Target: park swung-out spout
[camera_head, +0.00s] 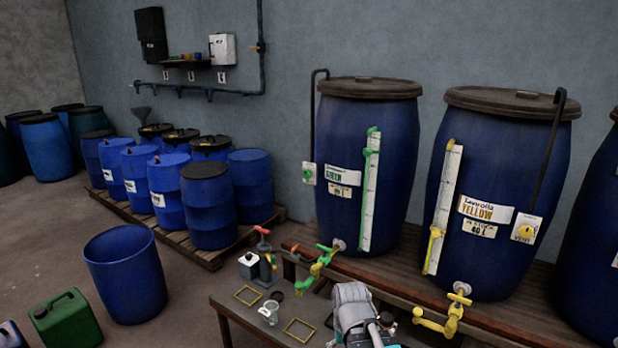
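Two blue vats stand on a wooden bench, one labelled GREEN (390,205) and one labelled YELLOW (492,255). A green tap with a green spout (318,266) sits low on the green vat; its spout reaches left and forward over the low table. A yellow tap with a yellow spout (436,325) sits low on the yellow vat; its spout points left, its tip turned up. My gripper (386,322) is at the bottom centre, between the two spouts in the picture and apparently touching neither. Its fingers are small, dark and partly hidden by my wrist.
The low table (232,302) holds yellow square frames (300,330), a small glass jar (270,312) and a red-handled tool (264,250). An open blue tub (125,275) and a green canister (66,322) stand on the floor left. Blue drums fill a pallet (215,255) behind.

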